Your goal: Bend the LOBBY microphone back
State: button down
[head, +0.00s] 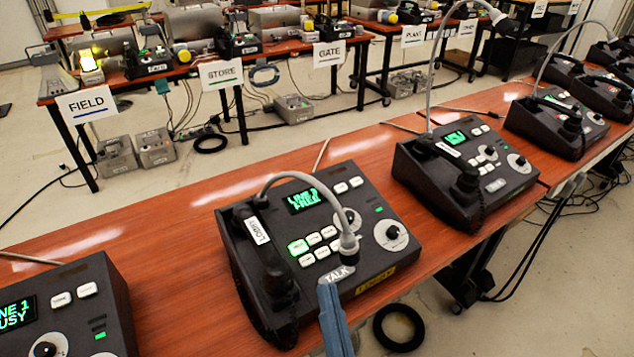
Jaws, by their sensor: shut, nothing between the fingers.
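The LOBBY phone (372,205) is a dark desk console on the red-brown table, with a LOBBY label on its handset (262,255) and a yellow label at its front edge. Its grey gooseneck microphone (300,176) arches over the green screen and bends forward and down. The dark microphone head (349,246) hangs just above the TALK plate (338,274). My gripper (327,290) is a blue-grey shape reaching in from the bottom edge. It is shut and empty, its tip beside the TALK plate, below and left of the microphone head. Contact with the console cannot be told.
Another phone (75,325) stands at the lower left, its screen reading LINE 1 BUSY. More phones (465,170) with upright goosenecks stand to the right. The table (170,235) is bare left of the LOBBY phone. A black cable coil (398,328) lies on the floor.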

jog(key=shift+s+a+f+n+y, duration=0.15)
jog(key=shift+s+f+n+y, duration=0.15)
jog(key=shift+n+y, duration=0.15)
jog(key=shift+r+h, duration=0.1)
jog(key=shift+h, duration=0.15)
jog(key=p, duration=0.3)
send_near(310, 188)
jog(key=w+a+f, duration=0.2)
jog(key=w, duration=0.2)
jog(key=shift+w+d+r+p, duration=0.3)
jog(key=shift+w+r+p, duration=0.2)
jog(key=shift+r+p, duration=0.25)
jog(key=shift+w+d+r+p, duration=0.25)
jog(key=shift+w+r+p, duration=0.35)
jog(key=shift+r, duration=0.3)
jog(key=shift+r, duration=0.15)
